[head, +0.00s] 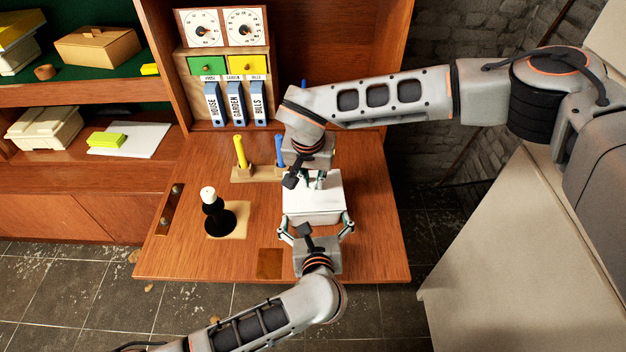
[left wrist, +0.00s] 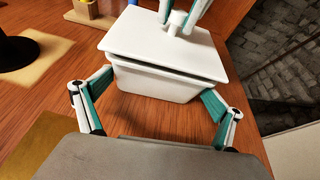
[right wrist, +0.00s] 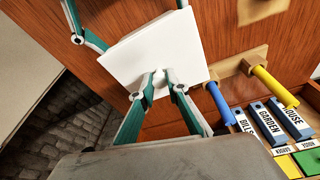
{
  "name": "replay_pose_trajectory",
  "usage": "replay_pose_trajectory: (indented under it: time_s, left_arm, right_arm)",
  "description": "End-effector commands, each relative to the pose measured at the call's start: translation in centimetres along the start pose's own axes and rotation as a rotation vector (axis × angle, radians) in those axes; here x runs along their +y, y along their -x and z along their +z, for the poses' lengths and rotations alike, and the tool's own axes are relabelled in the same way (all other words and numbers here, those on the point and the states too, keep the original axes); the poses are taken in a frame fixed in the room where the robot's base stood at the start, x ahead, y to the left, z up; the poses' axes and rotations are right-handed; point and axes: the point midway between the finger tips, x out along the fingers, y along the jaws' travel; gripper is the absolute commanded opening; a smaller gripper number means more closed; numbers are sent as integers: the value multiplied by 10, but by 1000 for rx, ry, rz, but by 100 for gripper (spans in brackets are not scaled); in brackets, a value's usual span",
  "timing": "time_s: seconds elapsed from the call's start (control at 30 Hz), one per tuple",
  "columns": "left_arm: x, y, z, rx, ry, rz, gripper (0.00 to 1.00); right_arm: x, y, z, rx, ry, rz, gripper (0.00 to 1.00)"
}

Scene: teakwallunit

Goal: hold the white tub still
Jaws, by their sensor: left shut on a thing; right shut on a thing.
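The white tub (left wrist: 158,84) stands on the wooden desk board, with a white lid (head: 300,204) over it. In the left wrist view a dark gap shows between the lid (left wrist: 150,48) and the tub's rim on the near side. My left gripper (head: 316,228) reaches from the front, its fingers spread wide and shut on the tub's two sides. My right gripper (head: 317,182) comes from behind and above, shut on the small knob (right wrist: 160,80) on the lid. The tub's inside is hidden by the lid.
A black stand with a white top (head: 212,210) is left of the tub on a tan mat. A peg block (head: 245,173) with yellow and blue pegs stands behind. Labelled binders (head: 236,103) and drawers are farther back.

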Motion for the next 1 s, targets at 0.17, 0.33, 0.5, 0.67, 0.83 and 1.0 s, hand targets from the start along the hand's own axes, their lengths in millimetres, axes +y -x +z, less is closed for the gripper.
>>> replay_pose_trajectory:
  time_s: [0.17, 0.33, 0.5, 0.67, 0.83, 1.0]
  left_arm:
    - [1, 0, -1, 2, 0, 2, 56]
    - [1, 0, -1, 2, 0, 2, 56]
    - [1, 0, -1, 2, 0, 2, 56]
    - [1, 0, -1, 2, 0, 2, 56]
    - [1, 0, -1, 3, 0, 2, 56]
    - [1, 0, -1, 3, 0, 2, 56]
  right_arm:
    - [0, 5, -2, 1, 1, 0, 0]
    - [0, 11, -3, 1, 0, 0, 0]
    - [0, 14, -4, 0, 0, 1, 0]
    - [0, 14, -4, 0, 0, 0, 0]
    - [0, 16, -5, 0, 0, 0, 0]
    - [0, 31, -10, 4, 0, -1, 0]
